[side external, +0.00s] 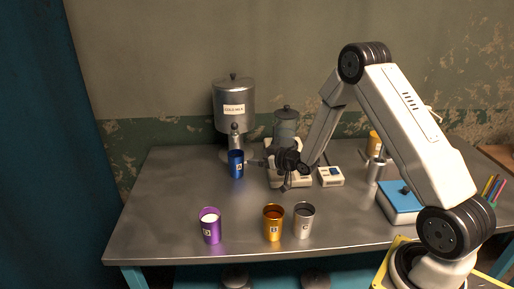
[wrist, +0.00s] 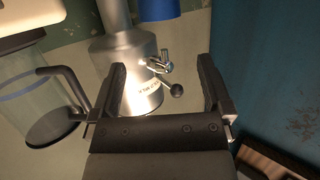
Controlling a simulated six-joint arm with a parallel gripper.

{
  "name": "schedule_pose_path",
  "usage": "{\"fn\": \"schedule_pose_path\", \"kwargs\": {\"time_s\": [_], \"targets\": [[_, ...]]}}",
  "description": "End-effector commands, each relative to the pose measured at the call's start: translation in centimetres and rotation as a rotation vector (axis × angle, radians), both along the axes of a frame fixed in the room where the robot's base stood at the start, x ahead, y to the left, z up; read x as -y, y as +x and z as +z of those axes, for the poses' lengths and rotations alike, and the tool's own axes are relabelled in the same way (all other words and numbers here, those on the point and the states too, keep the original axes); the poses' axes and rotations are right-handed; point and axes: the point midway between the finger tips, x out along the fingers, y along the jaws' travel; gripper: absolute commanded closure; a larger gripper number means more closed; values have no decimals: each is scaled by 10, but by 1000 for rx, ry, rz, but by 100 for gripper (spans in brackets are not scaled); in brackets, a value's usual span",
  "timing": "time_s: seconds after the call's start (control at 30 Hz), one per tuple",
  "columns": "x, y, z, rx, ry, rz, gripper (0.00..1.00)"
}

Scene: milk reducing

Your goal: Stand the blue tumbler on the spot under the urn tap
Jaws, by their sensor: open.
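The blue tumbler (side external: 236,170) stands upright on the metal table, below the front of the steel urn (side external: 233,100). In the wrist view, which is upside down, the tumbler (wrist: 158,9) shows at the top edge, partly cut off. It lines up with the urn tap (wrist: 158,64) and its dark ball-ended lever. The spot on the table is not visible. My gripper (side external: 262,168) is right of the tumbler, apart from it. In the wrist view my gripper (wrist: 162,70) has its fingers wide apart, with nothing held between them.
A lidded glass jug (side external: 286,124) on a pale base stands right of the urn, close behind my gripper. Purple (side external: 211,232), orange (side external: 273,229) and grey (side external: 303,226) tumblers stand along the front. A small white device (side external: 331,177) and a blue box (side external: 398,207) are right. The left front is clear.

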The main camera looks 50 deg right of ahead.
Motion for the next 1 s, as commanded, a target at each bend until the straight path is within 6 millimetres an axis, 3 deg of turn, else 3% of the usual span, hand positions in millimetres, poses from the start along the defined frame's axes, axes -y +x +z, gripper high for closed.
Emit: {"fn": "schedule_pose_path", "kwargs": {"time_s": [0.37,0.57,0.77,1.0], "targets": [[-4,-1,3,-23,-5,-5,0],[-21,-11,13,-129,-22,-21,0],[-51,-41,27,-316,-41,-47,0],[-92,-100,40,-568,-43,-60,0]]}}
